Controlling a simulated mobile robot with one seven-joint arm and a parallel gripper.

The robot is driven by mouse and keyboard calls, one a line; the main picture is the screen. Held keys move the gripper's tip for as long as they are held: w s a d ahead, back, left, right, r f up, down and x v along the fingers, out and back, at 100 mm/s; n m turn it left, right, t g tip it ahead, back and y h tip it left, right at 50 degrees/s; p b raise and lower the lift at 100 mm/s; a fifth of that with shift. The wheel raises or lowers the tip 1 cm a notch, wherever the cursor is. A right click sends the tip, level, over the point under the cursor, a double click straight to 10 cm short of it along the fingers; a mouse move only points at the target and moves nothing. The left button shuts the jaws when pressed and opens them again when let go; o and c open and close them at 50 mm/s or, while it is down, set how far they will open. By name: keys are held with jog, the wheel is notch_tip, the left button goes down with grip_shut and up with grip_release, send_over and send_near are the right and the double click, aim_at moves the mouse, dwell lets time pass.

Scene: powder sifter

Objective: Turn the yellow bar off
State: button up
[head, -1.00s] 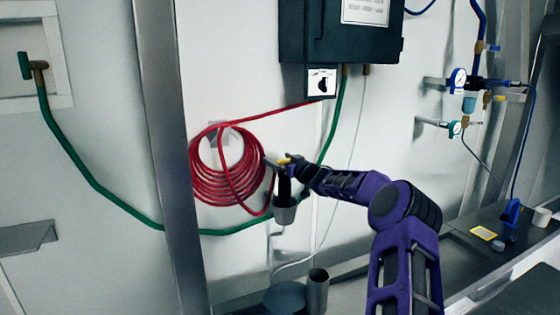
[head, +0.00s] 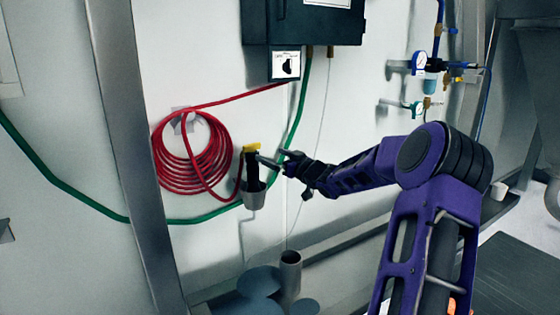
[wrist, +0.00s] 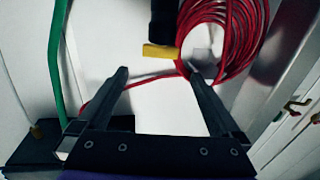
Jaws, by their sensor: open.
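The yellow bar (head: 251,147) sits on top of a black upright body (head: 252,168) above a grey cup (head: 253,193) on the wall. In the wrist view the yellow bar (wrist: 160,51) lies just beyond the fingertips, between their lines, with the black body behind it. My gripper (head: 274,161) is just right of the bar in the head view, pointing left at it. In the wrist view my gripper (wrist: 154,71) has its fingers spread wide, with nothing between them. Whether a fingertip touches the bar cannot be told.
A coiled red hose (head: 192,155) hangs left of the bar, close behind it. A green hose (head: 297,115) runs down nearby. A dark control box (head: 305,22) with a switch is above. Round grey containers (head: 289,272) stand below. Gauges (head: 419,60) are at right.

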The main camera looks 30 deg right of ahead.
jog(key=v, duration=0.2)
jog(key=shift+s+d, duration=0.1)
jog(key=shift+s, duration=0.2)
jog(key=shift+w, duration=0.1)
